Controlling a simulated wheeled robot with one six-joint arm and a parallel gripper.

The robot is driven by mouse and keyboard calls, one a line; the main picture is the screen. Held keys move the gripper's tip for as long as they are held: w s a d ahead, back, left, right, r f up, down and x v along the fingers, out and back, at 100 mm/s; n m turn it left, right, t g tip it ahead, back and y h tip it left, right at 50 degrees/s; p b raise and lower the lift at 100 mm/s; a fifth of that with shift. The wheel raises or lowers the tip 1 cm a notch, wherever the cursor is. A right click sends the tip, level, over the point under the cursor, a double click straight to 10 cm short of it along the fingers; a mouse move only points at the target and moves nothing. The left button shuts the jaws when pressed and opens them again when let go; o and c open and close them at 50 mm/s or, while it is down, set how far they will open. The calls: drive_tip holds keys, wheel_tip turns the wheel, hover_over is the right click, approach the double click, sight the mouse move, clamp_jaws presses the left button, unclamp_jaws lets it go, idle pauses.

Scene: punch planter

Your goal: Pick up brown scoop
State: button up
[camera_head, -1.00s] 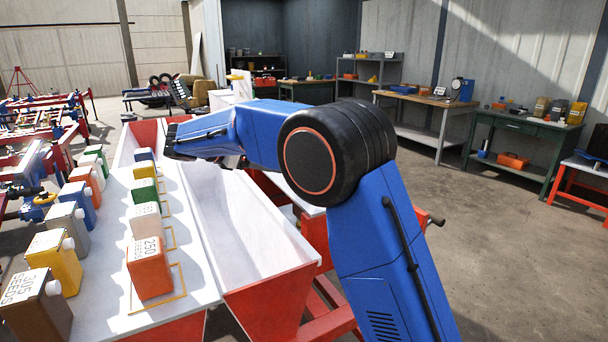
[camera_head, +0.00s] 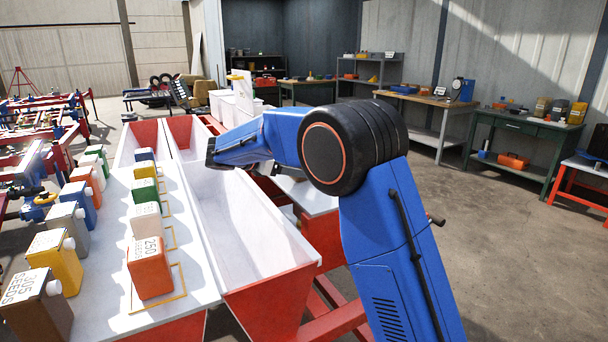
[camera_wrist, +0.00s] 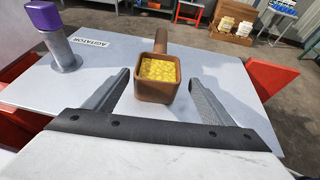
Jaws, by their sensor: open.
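The brown scoop (camera_wrist: 156,92) shows in the wrist view, near the middle. It is square, with a handle pointing away from me, and yellow grain-like contents (camera_wrist: 159,69) fill its top. It is over the light grey table (camera_wrist: 215,75). My gripper (camera_wrist: 158,87) is open, with one grey finger on each side of the scoop's near end in the picture. I see no contact between fingers and scoop. In the head view my arm reaches over the white trough, and the scoop cannot be made out there.
A purple-topped post (camera_wrist: 60,38) stands left of the scoop, beside an "AGITATOR" label (camera_wrist: 90,42). The white trough (camera_head: 240,225) with red ends lies below my arm. Several coloured seed boxes, one orange (camera_head: 150,268), stand on the left bench. White bins (camera_head: 240,103) stand beyond.

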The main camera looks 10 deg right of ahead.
drive_tip(key=shift+w+x, duration=0.1)
drive_tip(key=shift+x, duration=1.25)
drive_tip(key=shift+w+x, duration=0.15)
drive_tip(key=shift+x, duration=1.2)
drive_tip(key=shift+r, duration=0.2)
drive_tip(key=c, duration=1.3)
